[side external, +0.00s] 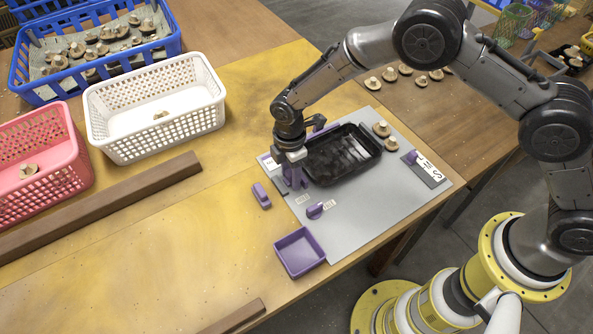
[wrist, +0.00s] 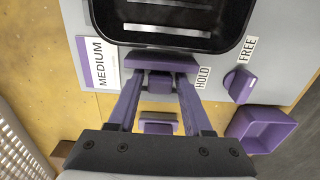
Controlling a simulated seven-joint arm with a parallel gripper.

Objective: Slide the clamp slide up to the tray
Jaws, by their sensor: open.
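The black tray (side external: 341,156) lies on the grey board; its near edge shows at the top of the wrist view (wrist: 168,41). The purple clamp slide (wrist: 160,62) is a wide bar with a raised block behind it. Its bar lies along the tray's near edge, very close; I cannot tell whether they touch. My gripper (wrist: 160,88) is open, with one purple finger on each side of the block. In the side view my gripper (side external: 294,176) is low at the tray's left end and largely hides the slide.
A purple knob (wrist: 239,84) sits between HOLD and FREE labels. A purple bin (side external: 299,252) stands at the board's near corner. A small purple block (side external: 261,195) lies left of the board. Mushrooms (side external: 382,129) rest beyond the tray. White (side external: 157,140), pink and blue crates stand left.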

